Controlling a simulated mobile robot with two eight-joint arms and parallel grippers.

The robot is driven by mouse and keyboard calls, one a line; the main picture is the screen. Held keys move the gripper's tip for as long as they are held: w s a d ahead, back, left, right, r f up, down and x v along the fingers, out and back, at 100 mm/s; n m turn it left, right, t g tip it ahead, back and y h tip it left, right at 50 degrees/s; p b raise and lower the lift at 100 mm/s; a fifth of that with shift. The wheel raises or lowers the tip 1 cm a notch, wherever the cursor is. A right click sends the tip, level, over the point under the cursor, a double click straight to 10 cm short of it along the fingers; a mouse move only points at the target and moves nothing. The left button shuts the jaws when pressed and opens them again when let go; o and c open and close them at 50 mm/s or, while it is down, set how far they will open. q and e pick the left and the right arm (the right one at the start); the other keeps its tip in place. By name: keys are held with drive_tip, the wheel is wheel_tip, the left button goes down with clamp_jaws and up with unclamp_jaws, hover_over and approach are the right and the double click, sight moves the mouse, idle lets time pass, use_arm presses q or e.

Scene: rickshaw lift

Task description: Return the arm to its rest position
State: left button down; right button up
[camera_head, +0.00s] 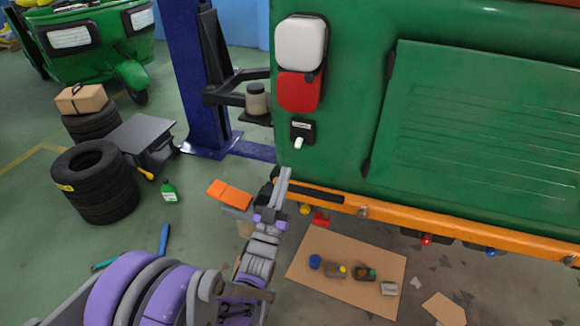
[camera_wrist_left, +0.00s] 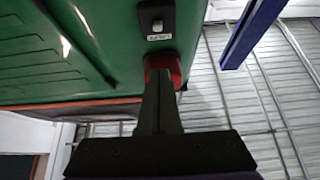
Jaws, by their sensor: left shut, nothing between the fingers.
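My left gripper (camera_head: 282,180) is at the end of the purple and grey arm coming in from the lower left of the head view. It is raised beside the lower left corner of the green rickshaw body (camera_head: 345,120), close to the orange bumper (camera_head: 420,220). Its fingers (camera_wrist_left: 158,105) are closed together in the left wrist view, with nothing between them. A small black fixture with a white knob (camera_head: 301,132) is on the body above the gripper. It also shows in the left wrist view (camera_wrist_left: 155,20). My right gripper is not in view.
A blue lift post (camera_head: 205,80) with a black arm stands behind the gripper. Black tires (camera_head: 95,185), a grey platform (camera_head: 135,135) and a green bottle (camera_head: 169,191) are at left. Cardboard (camera_head: 330,250) with small parts lies on the floor below the bumper.

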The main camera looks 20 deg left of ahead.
use_arm(q)
drive_tip(key=s+f+g+p, duration=0.3)
drive_tip(key=s+g, duration=0.6)
drive_tip(key=s, duration=0.4)
drive_tip(key=s+f+g+p, duration=0.4)
drive_tip(key=s+g, duration=0.6)
drive_tip(key=s, duration=0.2)
drive_tip(key=shift+s+f+y, duration=0.4)
drive_tip(key=shift+a, duration=0.1)
